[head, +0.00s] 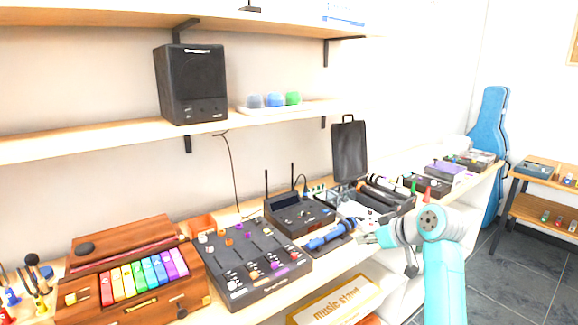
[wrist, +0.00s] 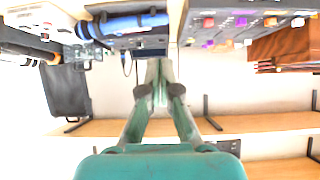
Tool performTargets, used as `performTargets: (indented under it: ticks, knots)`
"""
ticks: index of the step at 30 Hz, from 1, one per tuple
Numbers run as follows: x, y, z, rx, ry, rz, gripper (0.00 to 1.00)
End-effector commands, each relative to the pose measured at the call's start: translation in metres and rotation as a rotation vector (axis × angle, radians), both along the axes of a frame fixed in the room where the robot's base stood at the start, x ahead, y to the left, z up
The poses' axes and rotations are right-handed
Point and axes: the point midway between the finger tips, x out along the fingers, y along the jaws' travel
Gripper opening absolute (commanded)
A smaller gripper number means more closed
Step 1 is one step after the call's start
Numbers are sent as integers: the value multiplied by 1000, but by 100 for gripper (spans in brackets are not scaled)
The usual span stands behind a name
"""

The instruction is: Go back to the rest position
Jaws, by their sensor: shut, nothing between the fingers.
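My gripper (head: 368,236) is at the right of the middle in the head view, over the front part of the workbench, close to a blue cylinder (head: 328,236) on a dark pad. Whether it touches anything there I cannot tell. In the wrist view, which looks upside down, my gripper (wrist: 158,68) points away from the camera with its fingertips together and nothing between them. The blue cylinder (wrist: 125,24) also shows in the wrist view, beyond and left of the fingers.
A mixer with sliders (head: 256,262), a black device with antennas (head: 298,213) and an open black case (head: 349,150) crowd the bench. A wooden box with coloured keys (head: 185,293) stands left. A shelf with a black speaker (head: 192,84) hangs above. Grey floor (head: 515,268) is free at right.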

Motion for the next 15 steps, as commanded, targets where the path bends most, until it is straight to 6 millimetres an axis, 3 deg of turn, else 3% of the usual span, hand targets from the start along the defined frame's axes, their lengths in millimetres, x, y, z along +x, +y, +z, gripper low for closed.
performTargets:
  ticks: [8, 15]
  knots:
    - [-8, 2, -36, 21, -2, -45, 0]
    - [-24, 6, -87, 48, -4, -110, 0]
